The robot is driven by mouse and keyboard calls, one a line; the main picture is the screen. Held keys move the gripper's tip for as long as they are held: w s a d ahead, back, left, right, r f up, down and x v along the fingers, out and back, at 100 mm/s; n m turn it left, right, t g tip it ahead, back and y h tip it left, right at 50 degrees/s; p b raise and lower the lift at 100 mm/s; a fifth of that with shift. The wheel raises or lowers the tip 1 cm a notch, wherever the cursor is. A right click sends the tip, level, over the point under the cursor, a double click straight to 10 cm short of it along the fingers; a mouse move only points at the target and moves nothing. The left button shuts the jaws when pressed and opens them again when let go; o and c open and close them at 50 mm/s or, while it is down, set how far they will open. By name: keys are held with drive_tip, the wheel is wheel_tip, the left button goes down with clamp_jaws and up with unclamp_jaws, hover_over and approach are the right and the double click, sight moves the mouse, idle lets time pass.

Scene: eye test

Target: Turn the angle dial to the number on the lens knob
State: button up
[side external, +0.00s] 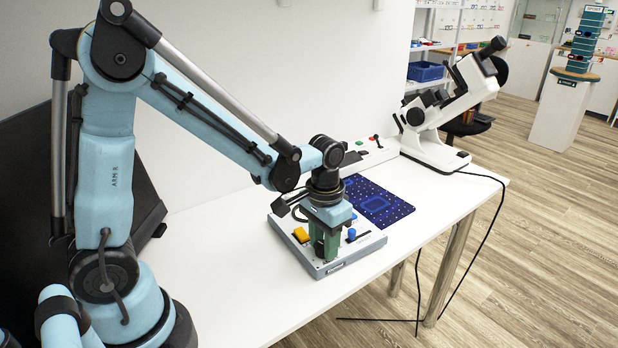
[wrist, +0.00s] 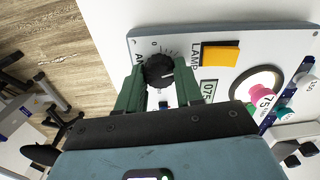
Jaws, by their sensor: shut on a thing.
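The black angle dial (wrist: 158,71) sits on a pale control panel (wrist: 140,45), with a tick scale and a "0" beside it. Its label is partly hidden, with "AN" showing. My gripper (wrist: 160,76) is shut on the dial, a green finger on each side. In the side external view my gripper (side external: 323,248) points down onto the panel box (side external: 345,262) and hides the dial.
An orange lamp button (wrist: 220,54) lies close to the right finger.

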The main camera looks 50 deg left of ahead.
drive_tip(key=o, duration=1)
drive_tip(key=shift+o, duration=0.2)
drive_tip(key=shift+r, duration=0.1)
wheel_tip(320, 180, up, 12)
drive_tip(key=shift+s, duration=0.15)
drive_tip(key=t, duration=0.7)
approach(318, 248)
drive_tip(key=r, duration=0.2)
drive_tip(key=w+r, duration=0.1)
drive_tip(key=shift+a+r, duration=0.25)
drive_tip(key=shift+a, duration=0.05)
